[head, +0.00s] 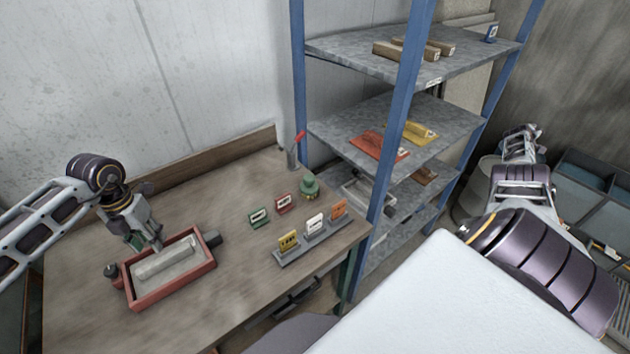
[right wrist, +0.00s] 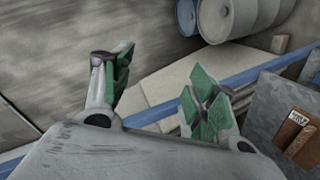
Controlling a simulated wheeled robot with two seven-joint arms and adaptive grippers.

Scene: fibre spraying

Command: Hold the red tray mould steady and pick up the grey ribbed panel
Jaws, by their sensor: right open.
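The red tray mould (head: 176,287) lies on the workbench at the lower left of the head view, with a pale grey filling and a raised grey bar (head: 165,262) inside. My left gripper (head: 148,243) points down at the mould's far left rim; whether its fingers grip the rim cannot be told. A grey framed piece (head: 368,194) lies on a lower shelf, partly behind the blue post; I cannot tell whether it is the ribbed panel. My right gripper (right wrist: 160,95) is open and empty, its green-padded fingers spread apart. It also shows at the right of the head view (head: 522,140), away from the bench.
A blue-posted shelf rack (head: 402,90) stands right of the workbench (head: 85,320), with red and yellow pieces on its middle shelf. Small label cards and a green weight (head: 309,189) stand on the bench. Blue-grey drums (right wrist: 228,18) show in the right wrist view.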

